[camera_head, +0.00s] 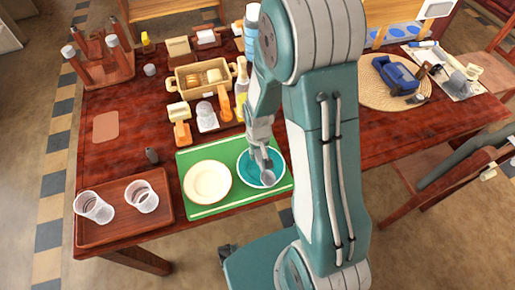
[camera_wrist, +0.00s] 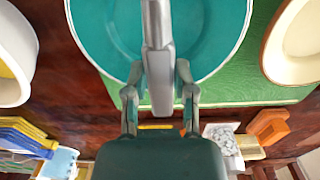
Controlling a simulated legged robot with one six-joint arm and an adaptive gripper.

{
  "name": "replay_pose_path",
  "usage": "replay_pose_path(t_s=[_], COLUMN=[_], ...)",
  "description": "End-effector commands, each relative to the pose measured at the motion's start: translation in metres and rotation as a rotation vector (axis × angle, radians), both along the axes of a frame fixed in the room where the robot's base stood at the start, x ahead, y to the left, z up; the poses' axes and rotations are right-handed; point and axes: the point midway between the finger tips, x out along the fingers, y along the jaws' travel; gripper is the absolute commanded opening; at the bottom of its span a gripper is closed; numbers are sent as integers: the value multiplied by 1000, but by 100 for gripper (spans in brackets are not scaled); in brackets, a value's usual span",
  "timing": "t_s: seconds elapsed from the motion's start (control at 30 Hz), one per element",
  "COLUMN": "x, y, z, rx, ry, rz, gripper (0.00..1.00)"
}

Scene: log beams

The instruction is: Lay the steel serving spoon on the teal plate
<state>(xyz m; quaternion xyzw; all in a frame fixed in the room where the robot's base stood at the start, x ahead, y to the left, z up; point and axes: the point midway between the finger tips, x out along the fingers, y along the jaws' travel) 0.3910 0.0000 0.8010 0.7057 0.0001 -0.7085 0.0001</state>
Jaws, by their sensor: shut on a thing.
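The teal plate (camera_head: 247,176) has a pale rim and lies at the right end of the green mat (camera_head: 192,157). It fills the top of the wrist view (camera_wrist: 212,30). My gripper (camera_head: 263,152) is over the plate, its fingers closed on the steel serving spoon (camera_head: 268,177). In the wrist view my gripper (camera_wrist: 159,85) has one finger on each side of the spoon's grey handle (camera_wrist: 159,50). The spoon's bowl shows over the plate in the head view. Whether the spoon touches the plate I cannot tell. My arm hides part of the table.
A cream plate (camera_head: 208,182) lies left of the teal one. A brown tray (camera_head: 112,228) with two clear cups is at the front left. A tan crate (camera_head: 186,87) and bottles stand behind. A woven mat (camera_head: 370,97) holds blue things at the right.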

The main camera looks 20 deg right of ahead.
Motion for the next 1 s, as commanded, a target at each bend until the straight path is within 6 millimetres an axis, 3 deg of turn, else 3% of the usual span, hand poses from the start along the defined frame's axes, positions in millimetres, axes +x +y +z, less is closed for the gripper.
replay_pose_path(t_s=[0.37, 0.4, 0.47, 0.87, 1.0], x=[0, 0, 0, 0, 1], y=[0, 0, 0, 0, 0], z=[-6, -6, -6, -4, 9], rx=[0, 0, 0, 0, 0], ry=[-1, -1, -1, -2, -5], rz=[0, 0, 0, 0, 0], gripper=[0, 43, 69, 69, 69])
